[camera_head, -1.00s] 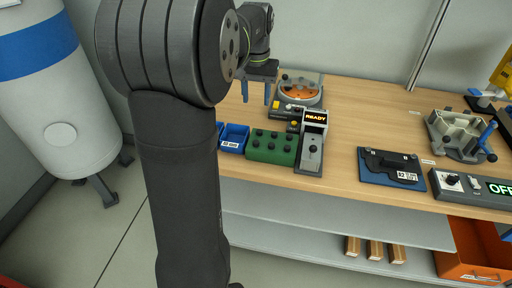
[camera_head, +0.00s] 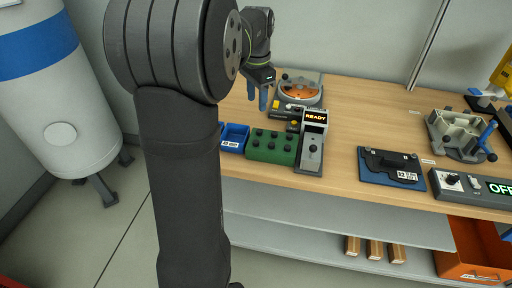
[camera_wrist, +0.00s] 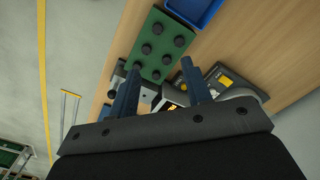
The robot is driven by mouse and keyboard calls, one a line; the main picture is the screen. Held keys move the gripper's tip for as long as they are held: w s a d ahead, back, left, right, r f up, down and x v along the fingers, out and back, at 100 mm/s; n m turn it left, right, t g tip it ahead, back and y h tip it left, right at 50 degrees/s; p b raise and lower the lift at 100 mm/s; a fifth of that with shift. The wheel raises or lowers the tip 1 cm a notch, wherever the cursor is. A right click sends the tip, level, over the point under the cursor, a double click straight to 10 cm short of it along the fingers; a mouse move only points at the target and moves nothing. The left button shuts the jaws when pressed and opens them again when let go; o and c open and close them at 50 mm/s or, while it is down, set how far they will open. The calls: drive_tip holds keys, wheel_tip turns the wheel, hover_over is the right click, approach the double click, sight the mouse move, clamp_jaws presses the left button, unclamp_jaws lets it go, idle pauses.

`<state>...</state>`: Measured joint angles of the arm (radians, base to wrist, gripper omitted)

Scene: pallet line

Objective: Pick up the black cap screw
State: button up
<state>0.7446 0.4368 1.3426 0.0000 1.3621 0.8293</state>
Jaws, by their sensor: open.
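Several black cap screws (camera_head: 271,147) stand upright in two rows in a green block (camera_head: 248,152) near the front edge of the bench; I cannot tell which one is meant. In the wrist view the black screw heads (camera_wrist: 146,48) show on the green block (camera_wrist: 150,38), beyond my fingertips. My gripper (camera_head: 257,96) is open and empty, raised behind the block, with its blue fingers pointing down. In the wrist view my gripper (camera_wrist: 160,76) has its two fingers apart, and the near end of the block shows between them.
A blue bin (camera_head: 235,137) stands left of the block, and a grey READY device (camera_head: 311,150) is close on its right. A round fixture with an orange disc (camera_head: 299,91) stands behind. A black part on a blue plate (camera_head: 376,179) lies further right. Bare bench lies between.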

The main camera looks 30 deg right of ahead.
hover_over(256, 141)
drive_tip(key=f, duration=0.9)
drive_tip(key=shift+w+d+f, duration=0.1)
drive_tip(key=shift+d+f, duration=0.05)
drive_tip(key=shift+d, duration=0.1)
drive_tip(key=shift+a+f, duration=0.2)
drive_tip(key=shift+f, duration=2.55)
clamp_jaws()
